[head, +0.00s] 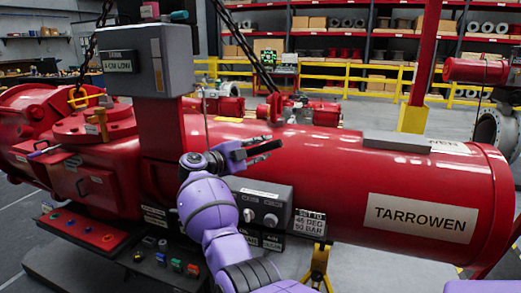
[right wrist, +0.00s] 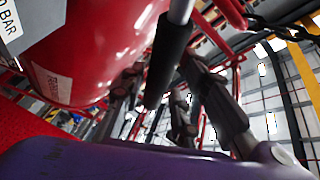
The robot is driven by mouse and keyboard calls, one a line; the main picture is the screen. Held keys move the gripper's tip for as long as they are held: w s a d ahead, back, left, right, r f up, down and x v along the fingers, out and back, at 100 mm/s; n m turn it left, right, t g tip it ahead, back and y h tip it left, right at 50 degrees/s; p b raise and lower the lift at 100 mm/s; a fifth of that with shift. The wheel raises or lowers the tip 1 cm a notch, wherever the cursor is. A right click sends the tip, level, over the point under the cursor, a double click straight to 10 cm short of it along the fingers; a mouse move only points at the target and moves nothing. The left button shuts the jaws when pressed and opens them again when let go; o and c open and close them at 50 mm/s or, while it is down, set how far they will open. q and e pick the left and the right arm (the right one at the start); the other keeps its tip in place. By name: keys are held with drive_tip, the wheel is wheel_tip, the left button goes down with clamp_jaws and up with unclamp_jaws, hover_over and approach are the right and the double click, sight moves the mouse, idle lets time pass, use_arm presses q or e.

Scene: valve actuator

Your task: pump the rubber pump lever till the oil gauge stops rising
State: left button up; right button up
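The pump lever shows in the right wrist view as a black rubber grip (right wrist: 166,58) on a pale metal rod. It runs down in front of my right gripper (right wrist: 172,112), whose dark fingers stand spread apart on either side. I cannot tell whether a finger touches the grip. In the head view my right gripper (head: 268,150) is open, in front of the red cylinder, with a gap between its fingers. A thin grey rod (head: 206,110) stands just left of it. I cannot make out an oil gauge. My left gripper is not in view.
The red actuator (head: 330,180) fills the middle. A knob panel (head: 263,204) and a "SET TO 45 DEG 50 BAR" sign (head: 309,222) sit below my gripper. A grey box on a red post (head: 161,115) stands to its left. Chains hang above. Yellow rails (head: 330,68) and shelves are behind.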

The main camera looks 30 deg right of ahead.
drive_tip(key=v, duration=1.2)
drive_tip(key=shift+w, duration=0.1)
